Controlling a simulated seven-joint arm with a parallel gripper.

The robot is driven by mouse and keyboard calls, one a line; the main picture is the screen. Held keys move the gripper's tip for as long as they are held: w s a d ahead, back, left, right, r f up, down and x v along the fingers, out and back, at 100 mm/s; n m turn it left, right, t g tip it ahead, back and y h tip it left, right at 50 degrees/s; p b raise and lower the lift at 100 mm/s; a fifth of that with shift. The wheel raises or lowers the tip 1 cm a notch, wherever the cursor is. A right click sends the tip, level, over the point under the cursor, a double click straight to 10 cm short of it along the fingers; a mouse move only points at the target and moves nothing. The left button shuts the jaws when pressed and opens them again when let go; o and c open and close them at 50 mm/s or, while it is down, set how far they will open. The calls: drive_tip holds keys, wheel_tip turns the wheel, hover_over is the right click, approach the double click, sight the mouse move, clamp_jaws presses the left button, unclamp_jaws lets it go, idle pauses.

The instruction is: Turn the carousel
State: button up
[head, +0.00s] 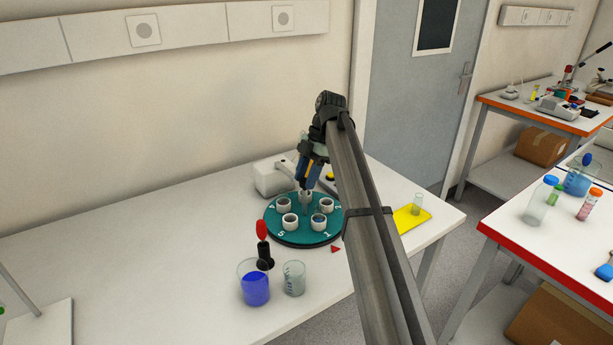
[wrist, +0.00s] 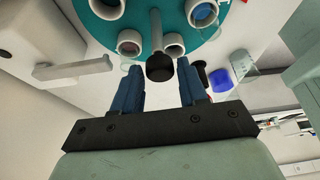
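The teal carousel (head: 304,237) is a round disc on the white table, with several white cup holders and white numerals. The numeral 1 faces a red triangle marker (head: 336,249) on the table. At least one holder has something blue in it. My gripper (head: 305,186) points down over the back and middle part of the disc. In the wrist view the carousel (wrist: 135,22) fills the top. A short black knob (wrist: 160,67) shows between my spread blue fingers. My gripper is open; whether a finger touches the knob I cannot tell.
A beaker of blue liquid (head: 255,289), an empty glass beaker (head: 294,278) and a black stand with a red top (head: 263,243) are in front of the disc. A white device (head: 273,177) is behind it. A yellow mat (head: 408,219) lies right. The table's left is mostly clear.

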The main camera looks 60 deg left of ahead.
drive_tip(key=shift+o, duration=1.3)
drive_tip(key=m, duration=0.1)
drive_tip(key=m+y, duration=0.1)
drive_tip(key=m, duration=0.1)
drive_tip(key=shift+s+d, duration=0.1)
drive_tip(key=shift+d, duration=0.1)
drive_tip(key=m+y, duration=0.1)
drive_tip(key=m, duration=0.3)
drive_tip(key=shift+d+t+y, duration=0.15)
drive_tip(key=shift+t+y, duration=0.15)
drive_tip(key=shift+y, duration=0.1)
drive_tip(key=w+d+r+m, duration=0.1)
drive_tip(key=w+d+r, duration=0.1)
drive_tip(key=r, duration=0.4)
drive_tip(key=w+d+r, duration=0.1)
drive_tip(key=w+r, duration=0.2)
drive_tip(key=r, duration=0.4)
drive_tip(key=w+d+f+m, duration=0.4)
drive_tip(key=w+d, duration=0.3)
drive_tip(key=w, duration=0.5)
drive_tip(key=w+d+f+m+t+y, duration=0.1)
drive_tip(key=w+d+f+m, duration=0.3)
drive_tip(key=w, duration=0.8)
drive_tip(key=shift+d+f+t, duration=0.3)
drive_tip(key=shift+d+f, duration=1.1)
drive_tip(key=shift+d, duration=0.7)
